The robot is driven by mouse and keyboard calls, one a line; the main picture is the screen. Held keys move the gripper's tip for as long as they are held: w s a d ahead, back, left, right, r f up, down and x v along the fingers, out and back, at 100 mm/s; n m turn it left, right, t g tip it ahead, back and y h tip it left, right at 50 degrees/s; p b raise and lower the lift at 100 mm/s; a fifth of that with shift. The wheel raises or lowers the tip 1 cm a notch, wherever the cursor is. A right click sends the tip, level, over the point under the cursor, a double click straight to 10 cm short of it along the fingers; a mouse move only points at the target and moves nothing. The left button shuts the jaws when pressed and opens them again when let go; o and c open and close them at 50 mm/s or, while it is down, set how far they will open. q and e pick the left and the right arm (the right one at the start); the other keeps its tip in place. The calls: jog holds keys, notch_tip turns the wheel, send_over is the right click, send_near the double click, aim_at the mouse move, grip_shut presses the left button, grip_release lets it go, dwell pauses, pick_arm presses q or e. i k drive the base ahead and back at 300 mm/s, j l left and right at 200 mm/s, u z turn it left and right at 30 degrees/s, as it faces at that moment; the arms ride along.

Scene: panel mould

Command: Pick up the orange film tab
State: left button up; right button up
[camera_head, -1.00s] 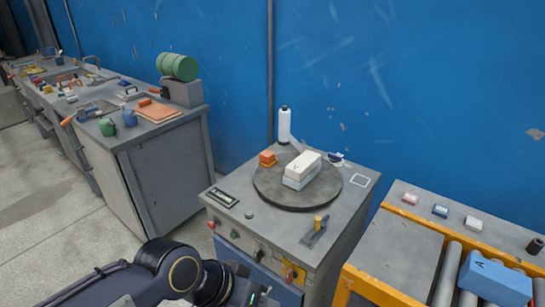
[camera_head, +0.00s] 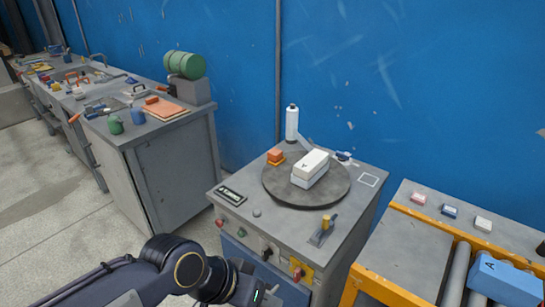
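A small orange block (camera_head: 275,155) with a yellowish lower edge sits at the back left rim of the dark round turntable (camera_head: 330,193). It is the only orange piece on this stand; I cannot tell whether it is a film tab. My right gripper is out of view.
The turntable stands on a grey cabinet (camera_head: 240,212) with knobs on its front. A white bottle (camera_head: 292,124) stands behind, and a yellow-handled tool (camera_head: 324,232) lies at the front right. A roller conveyor with a blue block (camera_head: 505,280) is at right; a workbench (camera_head: 175,130) is at left.

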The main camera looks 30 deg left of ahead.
aim_at(274, 155)
jog(key=j, duration=0.6)
jog(key=k+j+z, duration=0.1)
jog(key=j, duration=0.45)
jog(key=k+j, duration=0.1)
jog(key=j, duration=0.5)
jog(key=k+j, duration=0.1)
jog(key=j, duration=0.5)
jog(key=i+j, duration=0.15)
jog(key=j, duration=0.35)
jog(key=i+j+z, duration=0.15)
jog(key=j, duration=0.9)
jog(key=i+j+z, duration=0.15)
jog(key=i+j, duration=0.75)
